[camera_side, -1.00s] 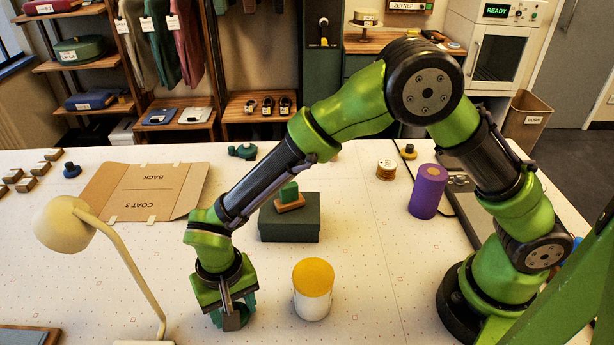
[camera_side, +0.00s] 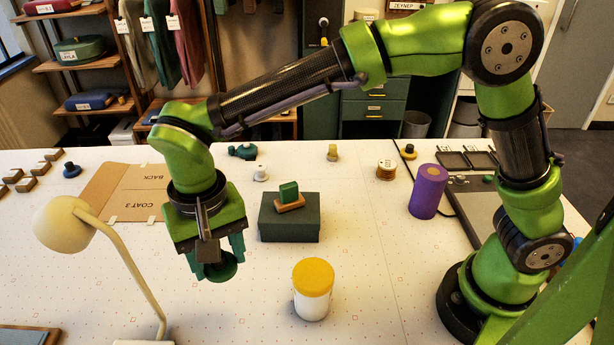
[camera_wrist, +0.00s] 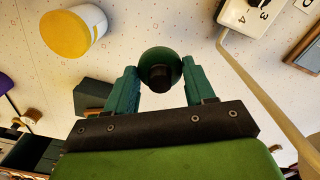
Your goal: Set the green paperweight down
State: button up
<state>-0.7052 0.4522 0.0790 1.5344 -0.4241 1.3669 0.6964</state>
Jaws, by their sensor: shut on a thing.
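My gripper (camera_side: 217,262) hangs over the left part of the white table (camera_side: 365,270), in front of the cardboard sheet. Its fingers are shut on the green paperweight (camera_side: 222,268), which shows below and between them in the side view. In the wrist view the paperweight (camera_wrist: 160,62) is a dark green disc with a dark knob, held between the teal fingertips (camera_wrist: 158,88). The paperweight appears raised off the table. Its underside is hidden.
A white jar with a yellow lid (camera_side: 313,290) stands to the right. A dark green box (camera_side: 290,226) bears a green block on wood (camera_side: 289,197). A cream lamp (camera_side: 110,240) stands left. A purple cylinder (camera_side: 428,192) stands farther right. Table between lamp and jar is clear.

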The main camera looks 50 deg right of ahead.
jog(key=w+d+m, duration=0.2)
jog(key=w+d, duration=0.3)
jog(key=d, duration=0.5)
jog(key=m, duration=0.8)
send_over(363, 201)
notch_tip(363, 201, down, 15)
jog(key=shift+r, duration=0.2)
jog(key=shift+f, duration=0.15)
jog(key=o, duration=1.2)
jog(key=shift+o, duration=0.2)
